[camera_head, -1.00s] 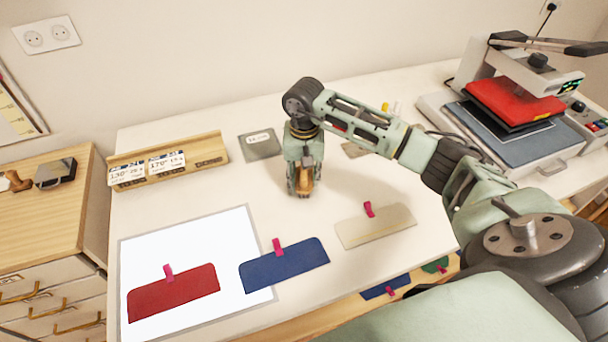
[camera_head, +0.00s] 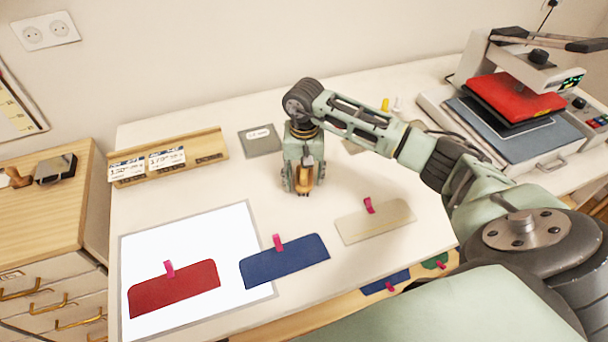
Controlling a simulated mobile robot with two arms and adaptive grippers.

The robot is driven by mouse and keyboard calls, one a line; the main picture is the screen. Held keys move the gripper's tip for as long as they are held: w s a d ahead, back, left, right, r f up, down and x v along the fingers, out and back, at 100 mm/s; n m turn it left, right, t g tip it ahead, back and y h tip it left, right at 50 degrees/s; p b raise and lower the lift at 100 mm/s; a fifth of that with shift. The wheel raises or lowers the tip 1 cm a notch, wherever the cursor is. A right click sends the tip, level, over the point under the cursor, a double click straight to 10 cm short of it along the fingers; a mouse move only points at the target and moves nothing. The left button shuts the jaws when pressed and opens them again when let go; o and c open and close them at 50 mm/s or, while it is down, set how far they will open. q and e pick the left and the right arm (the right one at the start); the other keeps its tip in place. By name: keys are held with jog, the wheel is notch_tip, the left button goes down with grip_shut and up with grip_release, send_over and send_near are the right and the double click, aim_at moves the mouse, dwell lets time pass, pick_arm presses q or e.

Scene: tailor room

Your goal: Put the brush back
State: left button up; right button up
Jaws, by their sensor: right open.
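My right gripper (camera_head: 303,188) points straight down over the middle of the white table (camera_head: 230,190). Its jaws are open. A small wooden-brown thing, which looks like the brush (camera_head: 304,180), shows between the fingers at the tabletop. Most of it is hidden by the gripper, so I cannot tell whether the fingers touch it. My left gripper is not in view.
Red (camera_head: 174,290), blue (camera_head: 285,262) and beige (camera_head: 375,221) fabric pieces with pink tabs lie in front. A wooden card holder (camera_head: 205,150) and grey plate (camera_head: 260,141) stand behind left. A heat press (camera_head: 520,110) stands at right. A wooden cabinet (camera_head: 60,205) is at left.

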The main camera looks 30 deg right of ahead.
jog(key=shift+r, duration=0.5)
notch_tip(320, 180, up, 11)
jog(key=b, duration=0.3)
jog(key=shift+f, duration=0.2)
jog(key=shift+r, duration=0.35)
